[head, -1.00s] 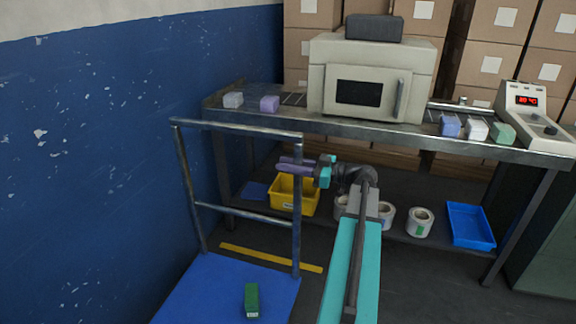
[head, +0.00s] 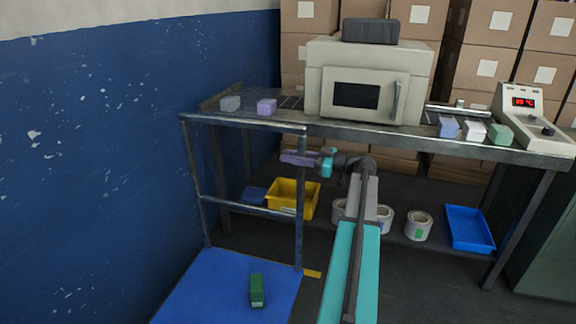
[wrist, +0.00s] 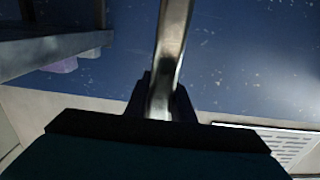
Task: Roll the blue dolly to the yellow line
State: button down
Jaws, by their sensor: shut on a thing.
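The blue dolly (head: 205,285) stands at the lower left with its metal handle frame (head: 240,121) upright at its far end. My gripper (head: 301,158) is shut on the right upright post of that frame, below its top bar. In the wrist view the post (wrist: 172,45) runs between the fingers of my gripper (wrist: 160,100). A green box (head: 257,289) lies on the dolly's deck. The yellow line (head: 312,274) on the floor shows only as a short piece right of the dolly's far right corner; the dolly hides the rest.
The blue wall (head: 90,180) is close on the left.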

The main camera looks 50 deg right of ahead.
jog(key=w+d+b, duration=0.2)
jog(key=w+d, duration=0.3)
jog(key=d, duration=0.5)
jog(key=shift+w+d, duration=0.25)
jog(key=shift+d, duration=0.1)
jog(key=shift+d+r, duration=0.1)
jog(key=shift+r, duration=0.05)
jog(key=c, duration=1.6)
grip_release()
jog(key=shift+o, duration=0.4)
jog(key=p+v, duration=0.2)
jog(key=v, duration=1.1)
jog(key=shift+s, duration=0.35)
jog(key=shift+d, duration=0.15)
